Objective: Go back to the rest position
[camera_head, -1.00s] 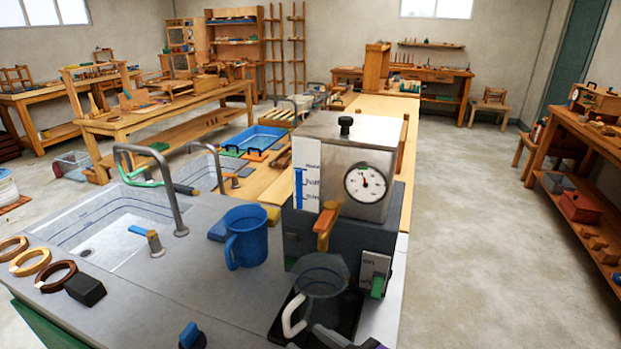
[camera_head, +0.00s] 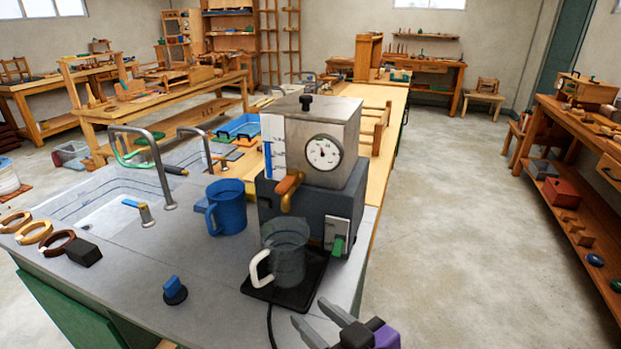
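My gripper (camera_head: 318,318) shows at the bottom of the head view, right of centre, with its two grey fingers spread apart and nothing between them. It is in front of the glass jug (camera_head: 289,262) and apart from it. The jug has a white handle and stands upright on a black plate (camera_head: 285,292) below the orange spout (camera_head: 289,188) of a grey machine (camera_head: 316,165) with a round dial. The rest of my arm is mostly out of the picture.
A blue mug (camera_head: 229,207) stands left of the machine. A blue knob (camera_head: 175,291) sits on the grey counter (camera_head: 205,270). Several rings and a black block (camera_head: 84,252) lie at the left by the sink (camera_head: 115,200). The floor (camera_head: 450,220) on the right is clear.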

